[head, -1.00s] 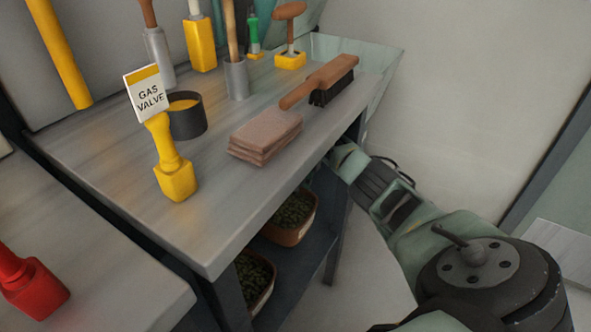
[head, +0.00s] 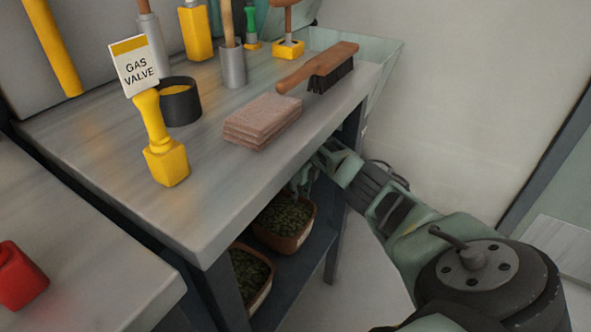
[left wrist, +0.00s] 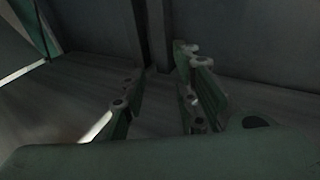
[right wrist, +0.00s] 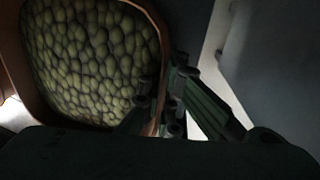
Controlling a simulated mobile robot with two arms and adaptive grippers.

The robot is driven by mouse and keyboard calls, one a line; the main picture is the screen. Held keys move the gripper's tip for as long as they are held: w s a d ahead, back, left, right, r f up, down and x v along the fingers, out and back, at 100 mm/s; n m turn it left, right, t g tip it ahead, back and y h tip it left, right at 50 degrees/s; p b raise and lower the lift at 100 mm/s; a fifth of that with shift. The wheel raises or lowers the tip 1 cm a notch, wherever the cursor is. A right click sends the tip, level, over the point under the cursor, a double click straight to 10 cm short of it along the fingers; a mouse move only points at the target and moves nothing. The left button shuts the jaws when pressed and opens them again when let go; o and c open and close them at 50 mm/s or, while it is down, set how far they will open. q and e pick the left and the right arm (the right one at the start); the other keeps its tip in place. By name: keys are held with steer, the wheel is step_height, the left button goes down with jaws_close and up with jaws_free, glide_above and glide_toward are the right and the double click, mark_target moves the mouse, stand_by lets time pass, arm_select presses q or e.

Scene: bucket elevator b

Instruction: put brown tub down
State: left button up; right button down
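A brown tub (head: 287,242) with green, pebble-like contents is at the lower shelf under the bench. It looks level; whether its base touches the shelf is hard to tell. A second brown tub (head: 262,293) stands nearer on that shelf, partly hidden by the bench leg. My right gripper (head: 303,182) is at the farther tub's back right rim, partly under the bench top. In the right wrist view my right gripper (right wrist: 162,92) has its fingers on both sides of the tub's rim, closed on it. My left gripper (left wrist: 158,95) is open and empty over a dark surface.
The bench top (head: 205,190) overhangs the tubs. On it are a gas valve handle (head: 164,160), a dark pot (head: 181,104), stacked brown pads (head: 262,120) and a brush (head: 325,68). The lower shelf (head: 312,248) has bare room right of the tubs.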

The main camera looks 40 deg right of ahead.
arm_select(q)
steer(key=shift+s+d+r+t, duration=0.1)
steer(key=shift+s+r+t, duration=0.1)
steer(key=shift+r+t, duration=0.55)
steer(key=shift+s+d+r+t, duration=0.15)
steer(key=shift+r+t, duration=0.2)
steer(key=shift+r, duration=0.7)
arm_select(e)
steer(key=shift+w+f, duration=0.1)
steer(key=shift+f, duration=0.35)
arm_select(q)
steer(key=shift+a, duration=0.1)
arm_select(e)
steer(key=c, duration=2.5)
jaws_free()
steer(key=shift+f, duration=0.25)
steer(key=o, duration=0.5)
steer(key=shift+r, duration=0.2)
